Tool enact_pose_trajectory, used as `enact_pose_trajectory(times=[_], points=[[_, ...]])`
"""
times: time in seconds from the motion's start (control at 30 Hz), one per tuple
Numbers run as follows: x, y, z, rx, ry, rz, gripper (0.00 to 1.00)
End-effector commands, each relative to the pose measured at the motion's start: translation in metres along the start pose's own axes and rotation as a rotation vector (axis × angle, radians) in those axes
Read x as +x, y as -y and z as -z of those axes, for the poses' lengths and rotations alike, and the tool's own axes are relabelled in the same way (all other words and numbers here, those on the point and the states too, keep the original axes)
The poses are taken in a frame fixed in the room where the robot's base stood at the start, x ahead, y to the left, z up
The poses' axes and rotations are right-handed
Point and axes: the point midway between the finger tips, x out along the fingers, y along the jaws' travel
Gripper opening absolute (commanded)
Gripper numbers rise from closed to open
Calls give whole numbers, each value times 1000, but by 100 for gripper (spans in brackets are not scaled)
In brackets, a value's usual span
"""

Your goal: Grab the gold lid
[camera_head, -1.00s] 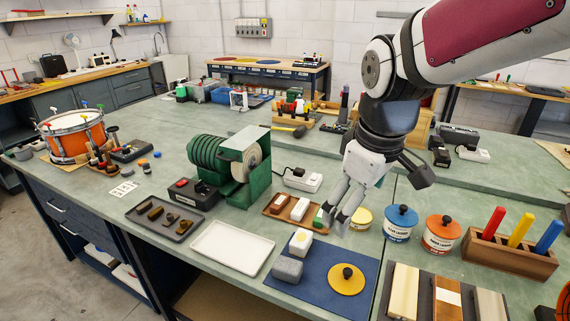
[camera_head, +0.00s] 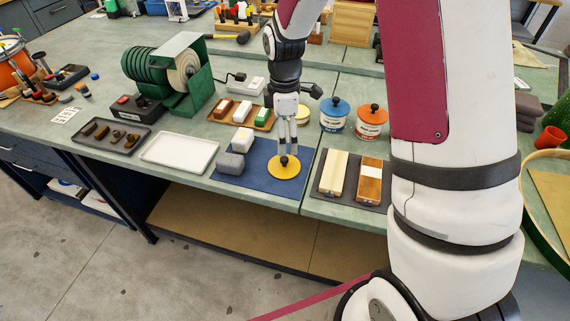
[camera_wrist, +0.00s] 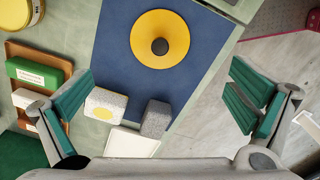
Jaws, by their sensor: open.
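The gold lid (camera_head: 285,168) is a flat yellow disc with a dark round knob, lying on a blue mat (camera_head: 254,176) near the bench's front edge. In the wrist view the gold lid (camera_wrist: 160,39) lies at the top centre with its knob toward the camera. My gripper (camera_head: 288,150) points down just above the lid in the head view, with its fingertips close to the knob.
A grey block (camera_head: 231,163) and a white block (camera_head: 242,139) with a yellow spot stand left of the lid. A white tray (camera_head: 179,152) lies further left. A board with wooden blocks (camera_head: 335,172) is to the right. Blue (camera_head: 334,114) and orange-lidded (camera_head: 371,121) tins stand behind.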

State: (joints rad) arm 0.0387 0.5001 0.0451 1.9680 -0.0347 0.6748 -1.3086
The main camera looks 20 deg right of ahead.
Motion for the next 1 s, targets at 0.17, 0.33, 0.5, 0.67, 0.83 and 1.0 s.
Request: enact_pose_trajectory(times=[0.17,0.33,0.5,0.67,0.83,1.0], points=[[33,1,0,0,1,4,100],[48,0,0,1,0,0,100],[59,1,0,1,1,2,100],[81,2,1,1,1,3,100],[98,1,1,0,1,1,100],[101,0,1,1,0,-1,100]])
